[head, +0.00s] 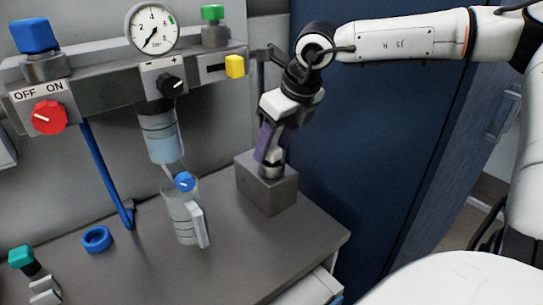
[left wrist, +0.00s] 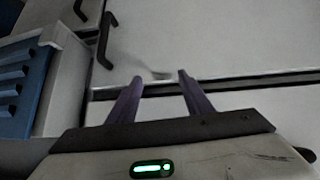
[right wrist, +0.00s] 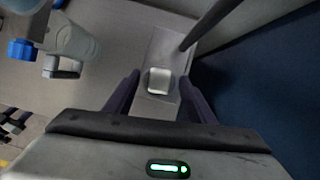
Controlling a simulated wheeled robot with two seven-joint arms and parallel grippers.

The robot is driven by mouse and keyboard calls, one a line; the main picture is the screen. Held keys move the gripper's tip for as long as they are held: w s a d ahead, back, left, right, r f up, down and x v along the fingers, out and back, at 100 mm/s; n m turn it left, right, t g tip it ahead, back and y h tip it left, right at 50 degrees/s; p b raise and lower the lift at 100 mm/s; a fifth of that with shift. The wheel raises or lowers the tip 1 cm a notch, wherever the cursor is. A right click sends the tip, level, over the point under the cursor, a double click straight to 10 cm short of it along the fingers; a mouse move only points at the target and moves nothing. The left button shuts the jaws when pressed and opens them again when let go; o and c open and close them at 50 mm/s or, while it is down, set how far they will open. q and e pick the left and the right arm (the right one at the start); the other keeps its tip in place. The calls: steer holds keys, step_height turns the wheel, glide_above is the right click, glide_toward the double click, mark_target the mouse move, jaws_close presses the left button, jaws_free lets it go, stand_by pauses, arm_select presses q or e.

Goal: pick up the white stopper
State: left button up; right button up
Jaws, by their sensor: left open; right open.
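The white stopper (right wrist: 158,81) shows in the right wrist view as a pale rounded square on top of a grey block (right wrist: 152,107). It lies between the two purple fingertips of my right gripper (right wrist: 159,76), with a gap seen on each side. In the head view my right gripper (head: 268,152) points down over the same grey block (head: 267,193) and hides much of the stopper. My right gripper is open. My left gripper (left wrist: 160,75) is open and empty in the left wrist view, away from the bench, facing pale drawer or cabinet fronts.
Left of the block stand a clear jug (head: 184,222) and a filter bowl (head: 160,135) under a panel with a gauge (head: 153,28) and a red knob (head: 49,117). A blue ring (head: 97,239) lies on the bench (head: 200,275). A dark post stands close behind the block.

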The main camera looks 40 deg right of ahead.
mark_target(275, 149)
steer(key=c, duration=1.2)
step_height(275, 149, up, 8)
steer(key=b, duration=0.2)
steer(key=shift+f+b, duration=0.15)
steer(key=shift+b, duration=0.2)
steer(key=shift+f, duration=0.2)
arm_select(q)
steer(key=shift+w+d+f, duration=0.25)
steer(key=shift+d+f, duration=0.2)
steer(key=shift+f, duration=0.35)
